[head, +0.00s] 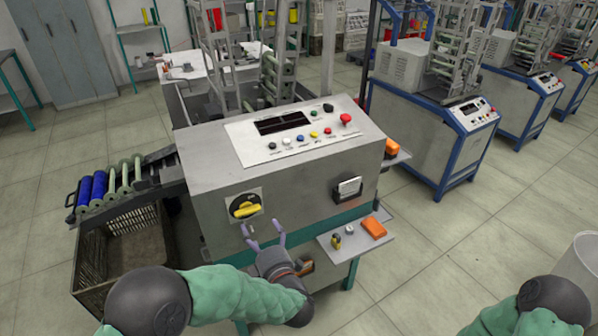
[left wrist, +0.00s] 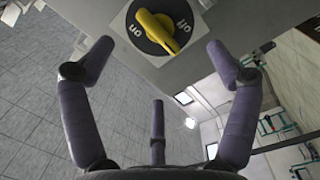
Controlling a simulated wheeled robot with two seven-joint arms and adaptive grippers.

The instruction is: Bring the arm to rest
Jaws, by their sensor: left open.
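My left gripper (head: 264,232) is open and empty in front of the winding machine (head: 225,161), just below its yellow rotary switch (head: 244,206). In the left wrist view the open fingers of my left gripper (left wrist: 158,60) stand apart, with the yellow switch knob (left wrist: 157,30) beyond them, marked "on" and "off". The fingers do not appear to touch the knob. My right arm (head: 535,312) shows only in part at the lower right of the head view; its gripper is out of view.
A small shelf (head: 352,259) with an orange item (head: 373,227) juts from the machine right of my left gripper. A crate (head: 88,262) stands at the left below a rack with blue bobbins (head: 92,187). A pale bin (head: 582,264) is at the right edge. Floor between is clear.

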